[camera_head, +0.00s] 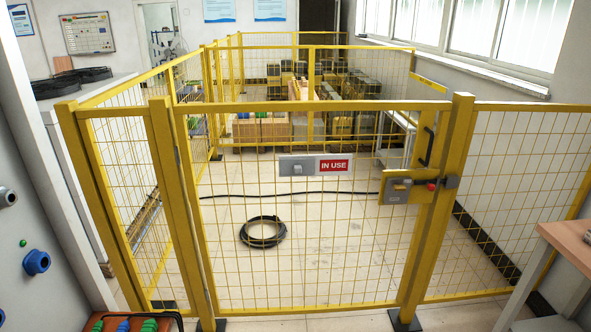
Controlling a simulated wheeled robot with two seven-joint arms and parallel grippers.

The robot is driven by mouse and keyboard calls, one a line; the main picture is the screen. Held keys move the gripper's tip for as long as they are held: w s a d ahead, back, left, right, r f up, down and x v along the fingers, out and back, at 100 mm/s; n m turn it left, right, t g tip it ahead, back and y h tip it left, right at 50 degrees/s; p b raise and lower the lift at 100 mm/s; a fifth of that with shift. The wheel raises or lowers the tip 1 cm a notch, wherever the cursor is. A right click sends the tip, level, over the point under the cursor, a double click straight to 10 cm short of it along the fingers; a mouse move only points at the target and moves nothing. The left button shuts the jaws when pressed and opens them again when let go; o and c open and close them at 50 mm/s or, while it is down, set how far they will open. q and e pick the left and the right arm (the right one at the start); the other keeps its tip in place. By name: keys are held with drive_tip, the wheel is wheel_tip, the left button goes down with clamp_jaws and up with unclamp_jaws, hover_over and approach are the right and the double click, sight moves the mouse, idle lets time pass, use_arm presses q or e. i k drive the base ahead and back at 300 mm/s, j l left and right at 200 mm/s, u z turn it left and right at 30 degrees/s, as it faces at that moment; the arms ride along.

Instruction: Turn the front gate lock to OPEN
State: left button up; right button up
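The front gate (310,106) is a yellow frame with wire mesh and stands closed across the middle of the head view. Its lock (398,190) is a grey box with a small lever on a yellow plate at the gate's right edge. A red part (432,186) and a grey block on the post sit just right of it. The lock's exact setting and any lettering are too small to read. A black handle (427,147) is above the lock. A grey slide plate with a red "IN USE" sign (335,166) hangs mid-gate. Neither gripper is in view.
A coiled black hose (262,232) and a cable lie on the floor behind the gate. Stacked crates (260,130) stand farther back. A wooden-topped table (570,243) is at the right edge. A panel with a blue knob (37,262) is at the left edge.

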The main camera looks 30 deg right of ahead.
sight(397, 187)
drive_tip(key=z, duration=1.75)
